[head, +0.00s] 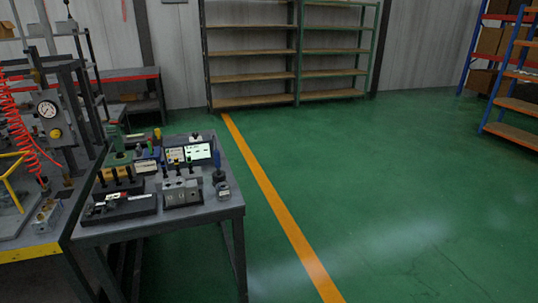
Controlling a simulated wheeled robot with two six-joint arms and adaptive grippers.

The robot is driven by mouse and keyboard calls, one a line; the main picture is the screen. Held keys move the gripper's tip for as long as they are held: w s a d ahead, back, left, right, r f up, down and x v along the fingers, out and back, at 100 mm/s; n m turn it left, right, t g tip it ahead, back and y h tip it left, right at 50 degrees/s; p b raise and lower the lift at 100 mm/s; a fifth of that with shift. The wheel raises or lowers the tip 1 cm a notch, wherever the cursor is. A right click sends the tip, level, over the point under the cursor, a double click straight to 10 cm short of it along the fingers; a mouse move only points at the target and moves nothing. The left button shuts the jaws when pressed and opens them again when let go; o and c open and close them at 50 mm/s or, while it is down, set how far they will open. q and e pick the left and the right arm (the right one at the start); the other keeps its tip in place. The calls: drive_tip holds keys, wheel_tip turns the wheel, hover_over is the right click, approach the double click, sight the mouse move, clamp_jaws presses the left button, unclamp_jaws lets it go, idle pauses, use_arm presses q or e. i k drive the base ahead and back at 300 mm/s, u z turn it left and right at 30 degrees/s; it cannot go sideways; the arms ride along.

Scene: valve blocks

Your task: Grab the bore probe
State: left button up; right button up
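Several small tools and blocks stand on the grey table (215,211) at the left. An upright blue-handled tool (217,160) stands near the table's right edge and may be the bore probe, but it is too small to be sure. A grey metal block (182,193) with several dark upright pieces stands near the front. A dark flat fixture (119,208) lies to its left. Neither of my grippers is in view.
A lit screen (198,152) stands at the back of the table. A press with a round gauge (47,109) and red coiled hose stands at the left. Empty shelves (253,101) line the back wall. Green floor (390,190) right of the orange line is clear.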

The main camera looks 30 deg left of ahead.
sight(216, 152)
drive_tip(key=z, duration=0.25)
drive_tip(key=i, duration=2.6)
drive_tip(key=u, duration=1.65)
drive_tip(key=i, duration=0.8)
drive_tip(key=u, duration=0.85)
